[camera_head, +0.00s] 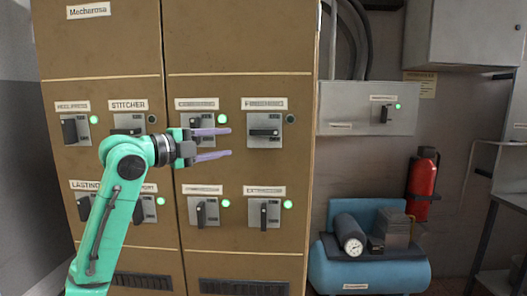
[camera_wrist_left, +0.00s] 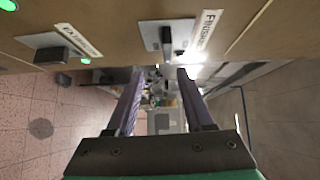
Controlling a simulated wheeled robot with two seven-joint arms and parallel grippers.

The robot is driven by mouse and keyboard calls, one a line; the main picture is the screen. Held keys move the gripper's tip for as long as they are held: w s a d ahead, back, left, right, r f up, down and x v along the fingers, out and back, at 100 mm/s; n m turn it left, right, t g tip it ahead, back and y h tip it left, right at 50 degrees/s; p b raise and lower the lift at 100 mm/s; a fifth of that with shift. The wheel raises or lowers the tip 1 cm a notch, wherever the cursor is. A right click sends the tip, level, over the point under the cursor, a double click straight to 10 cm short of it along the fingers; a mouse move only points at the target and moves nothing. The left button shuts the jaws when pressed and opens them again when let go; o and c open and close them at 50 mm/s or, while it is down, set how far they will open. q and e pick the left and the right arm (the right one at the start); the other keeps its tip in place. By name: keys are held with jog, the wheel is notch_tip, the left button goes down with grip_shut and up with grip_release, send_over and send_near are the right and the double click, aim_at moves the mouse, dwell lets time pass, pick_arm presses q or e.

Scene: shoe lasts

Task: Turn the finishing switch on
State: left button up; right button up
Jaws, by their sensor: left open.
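The finishing switch (camera_head: 264,130) is a grey plate with a black handle lying horizontal, on the right door of the brown cabinet. Its label is blurred in the head view but reads FINISHING in the wrist view, where the switch (camera_wrist_left: 167,38) sits at the top. Its indicator lamp (camera_head: 291,118) is dark. My left gripper (camera_head: 229,142) is open and empty, its purple fingers pointing right toward the switch. In the head view the fingertips end just left of the plate. In the wrist view the fingers (camera_wrist_left: 160,74) show below the switch handle. My right gripper is out of view.
The brown cabinet (camera_head: 240,40) carries several similar switches. The extraction switch (camera_head: 264,213) below has a vertical handle and a green lamp. The stitcher switch (camera_head: 128,123) has a horizontal handle and a dark lamp. A blue compressor (camera_head: 325,270) and red extinguisher (camera_head: 422,180) stand right.

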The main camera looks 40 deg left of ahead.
aim_at(260, 130)
pick_arm(q)
jog(key=w+p, duration=0.3)
jog(key=w, duration=0.1)
jog(key=w+d+r+p, duration=0.1)
jog(key=w+p, duration=0.2)
jog(key=w, duration=0.1)
jog(key=w+r+p, duration=0.1)
jog(key=w+p, duration=0.3)
jog(key=w, duration=0.1)
jog(key=shift+w+d, duration=0.1)
jog(key=shift+d, duration=0.3)
jog(key=shift+w+f, duration=0.2)
jog(key=shift+w, duration=0.1)
jog(key=shift+w+f, duration=0.2)
jog(key=shift+f, duration=0.05)
jog(key=shift+s+d, duration=0.1)
grip_shut()
